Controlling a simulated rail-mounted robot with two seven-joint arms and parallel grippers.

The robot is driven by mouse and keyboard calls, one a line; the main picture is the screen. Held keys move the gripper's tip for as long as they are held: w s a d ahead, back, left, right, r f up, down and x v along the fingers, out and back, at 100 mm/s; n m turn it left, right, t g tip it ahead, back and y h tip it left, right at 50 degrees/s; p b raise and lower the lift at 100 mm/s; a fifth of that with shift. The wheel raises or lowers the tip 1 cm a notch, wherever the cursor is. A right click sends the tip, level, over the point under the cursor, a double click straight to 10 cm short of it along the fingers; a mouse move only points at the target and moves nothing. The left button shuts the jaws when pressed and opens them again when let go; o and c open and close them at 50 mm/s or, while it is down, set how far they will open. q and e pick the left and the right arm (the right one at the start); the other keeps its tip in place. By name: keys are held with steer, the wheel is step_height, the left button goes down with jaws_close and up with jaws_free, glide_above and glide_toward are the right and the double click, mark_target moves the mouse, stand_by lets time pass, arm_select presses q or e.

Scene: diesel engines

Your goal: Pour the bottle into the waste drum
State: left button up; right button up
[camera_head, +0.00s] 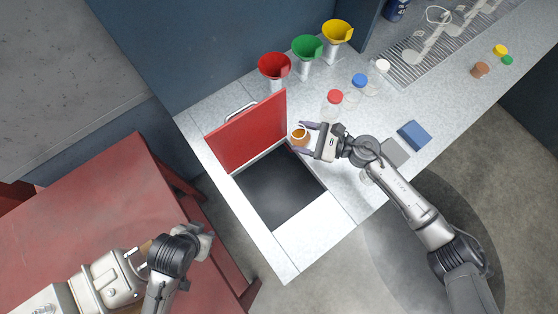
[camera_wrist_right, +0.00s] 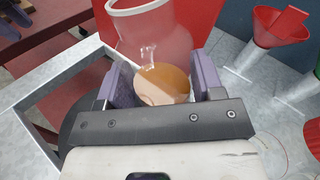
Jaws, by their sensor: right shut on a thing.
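My right gripper (camera_head: 303,139) is shut on a clear bottle (camera_head: 299,133) with orange-brown liquid in it. In the right wrist view the bottle (camera_wrist_right: 160,45) sits between the two purple fingers (camera_wrist_right: 162,85), its liquid (camera_wrist_right: 162,86) low near the palm. It is held beside the upper right edge of a dark square opening (camera_head: 278,190) in the counter, close to the raised red lid (camera_head: 247,132). I cannot tell its exact tilt. No waste drum is clearly recognisable; the opening's inside is dark. My left gripper (camera_head: 203,242) is over the red table's edge; its fingers are unclear.
Red, green and yellow funnels (camera_head: 307,47) stand along the counter's back. Capped bottles (camera_head: 334,97), one red-capped, stand behind my right gripper. A blue block (camera_head: 414,135) and grey block (camera_head: 394,152) lie to its right. A red table (camera_head: 100,225) is at left.

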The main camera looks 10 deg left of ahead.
steer(key=shift+s+a+f+n+h+p, duration=0.2)
steer(key=shift+s+f+n+h+p, duration=0.3)
steer(key=shift+n, duration=0.5)
steer(key=shift+s+a+f+n+p, duration=0.25)
steer(key=shift+s+n+p, duration=0.1)
steer(key=shift+n+p, duration=0.2)
steer(key=shift+f+n+t, duration=0.3)
steer(key=shift+n, duration=0.35)
steer(key=shift+f+n+p, duration=0.2)
steer(key=shift+n+p, duration=0.1)
steer(key=shift+n, duration=0.1)
steer(key=shift+w+h, duration=0.1)
steer(key=shift+h, duration=0.2)
steer(key=shift+w+d+f+n, duration=0.1)
steer(key=shift+d+f+n, duration=0.05)
steer(key=shift+n, duration=0.25)
steer(key=shift+f, duration=0.1)
steer(key=shift+n+t, duration=0.3)
steer(key=shift+f+p, duration=0.1)
steer(key=shift+p, duration=0.2)
